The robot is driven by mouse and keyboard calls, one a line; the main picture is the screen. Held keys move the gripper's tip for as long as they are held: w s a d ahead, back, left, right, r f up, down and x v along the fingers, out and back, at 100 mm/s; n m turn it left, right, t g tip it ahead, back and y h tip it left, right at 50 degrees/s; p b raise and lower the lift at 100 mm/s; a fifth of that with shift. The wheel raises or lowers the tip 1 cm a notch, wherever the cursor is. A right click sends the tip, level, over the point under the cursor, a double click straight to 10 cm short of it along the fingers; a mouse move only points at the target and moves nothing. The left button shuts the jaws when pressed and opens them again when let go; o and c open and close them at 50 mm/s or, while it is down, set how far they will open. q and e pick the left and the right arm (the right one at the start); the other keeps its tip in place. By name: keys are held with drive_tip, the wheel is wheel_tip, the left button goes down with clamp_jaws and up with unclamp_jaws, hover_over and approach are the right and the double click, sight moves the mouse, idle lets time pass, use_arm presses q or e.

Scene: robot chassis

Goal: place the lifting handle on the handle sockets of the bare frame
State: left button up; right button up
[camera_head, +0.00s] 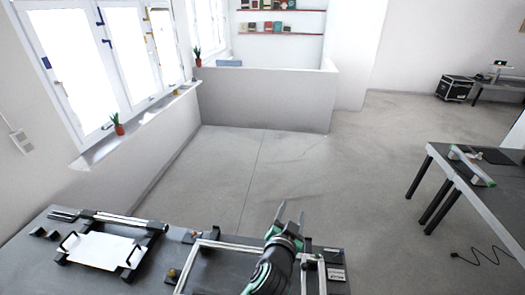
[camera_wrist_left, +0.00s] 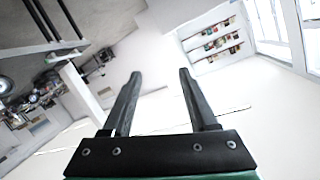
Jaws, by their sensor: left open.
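The bare frame (camera_head: 232,244) of silver bars lies on the dark table at the bottom centre of the head view. My left arm covers part of it, and I cannot make out its handle sockets. A long silver bar with dark ends (camera_head: 128,222) lies on the table at the left; I cannot tell for sure whether it is the lifting handle. My left gripper (camera_head: 291,211) is above the frame's far edge, fingers apart and empty. The left wrist view shows its open fingers (camera_wrist_left: 160,76) with only the room beyond. My right gripper is out of view.
A white plate with black handles (camera_head: 100,250) lies on the dark table (camera_head: 215,262) left of the frame. Small dark parts (camera_head: 43,233) lie at the far left. Another table (camera_head: 452,180) stands at the right. Open floor (camera_head: 300,165) lies beyond.

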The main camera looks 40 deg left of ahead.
use_arm(q)
wheel_tip(320, 180, up, 21)
drive_tip(key=s+d+n+t+h, duration=0.1)
drive_tip(key=s+d+t+h, duration=0.15)
drive_tip(key=t, duration=0.25)
drive_tip(key=s+d+r+m+t+h, duration=0.1)
drive_tip(key=s+r+t, duration=0.3)
drive_tip(key=s+r, duration=0.4)
drive_tip(key=s+d+r+m+t+h, duration=0.1)
drive_tip(key=s+d+r+t+h, duration=0.2)
drive_tip(key=s+r, duration=0.6)
wheel_tip(320, 180, up, 6)
drive_tip(key=shift+s+d+f+t+h, duration=0.1)
drive_tip(key=shift+s+d+t+h, duration=0.05)
drive_tip(key=shift+t+h, duration=0.7)
